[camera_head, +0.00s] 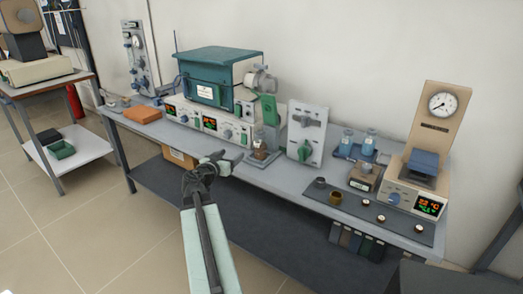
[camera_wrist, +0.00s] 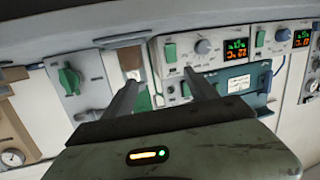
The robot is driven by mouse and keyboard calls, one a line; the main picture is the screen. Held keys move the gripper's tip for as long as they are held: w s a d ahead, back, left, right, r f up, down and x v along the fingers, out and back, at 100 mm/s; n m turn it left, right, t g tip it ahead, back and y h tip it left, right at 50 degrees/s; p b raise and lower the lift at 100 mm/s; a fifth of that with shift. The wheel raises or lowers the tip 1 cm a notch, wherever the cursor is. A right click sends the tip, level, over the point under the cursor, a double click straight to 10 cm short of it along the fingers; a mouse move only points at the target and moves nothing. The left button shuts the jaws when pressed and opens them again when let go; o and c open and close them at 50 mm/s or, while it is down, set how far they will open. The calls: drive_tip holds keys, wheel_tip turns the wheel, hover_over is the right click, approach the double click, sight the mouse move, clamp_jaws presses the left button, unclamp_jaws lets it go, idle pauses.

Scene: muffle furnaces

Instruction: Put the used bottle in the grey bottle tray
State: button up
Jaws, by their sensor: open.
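A small bottle with brownish contents (camera_head: 260,149) stands on a little base near the front edge of the bench, by the green-handled unit; I cannot tell whether it is the used one. Two clear blue-capped bottles (camera_head: 369,144) stand in a blue-grey tray (camera_head: 345,154) towards the back right. I cannot tell surely which tray is the grey bottle tray. My gripper (camera_head: 219,163) is open and empty at the bench's front edge, left of the brownish bottle. In the wrist view its two fingers (camera_wrist: 164,90) are spread, with nothing clear between them.
The wrist view is upside down. A control unit with red and green displays (camera_head: 209,124) and a teal furnace (camera_head: 215,78) stand behind my gripper. A white panel with a green handle (camera_head: 306,133) stands right of the bottle. A dark mat (camera_head: 395,226) holds small pots.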

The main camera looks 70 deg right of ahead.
drive_tip(key=m+h, duration=0.1)
drive_tip(key=h, duration=0.1)
approach(258, 138)
drive_tip(key=d, duration=0.2)
drive_tip(key=s+d, duration=0.1)
drive_tip(key=d, duration=0.1)
drive_tip(key=shift+d+r, duration=0.25)
drive_tip(key=d, duration=0.8)
drive_tip(key=shift+w, duration=0.25)
drive_tip(key=shift+a, duration=0.15)
clamp_jaws()
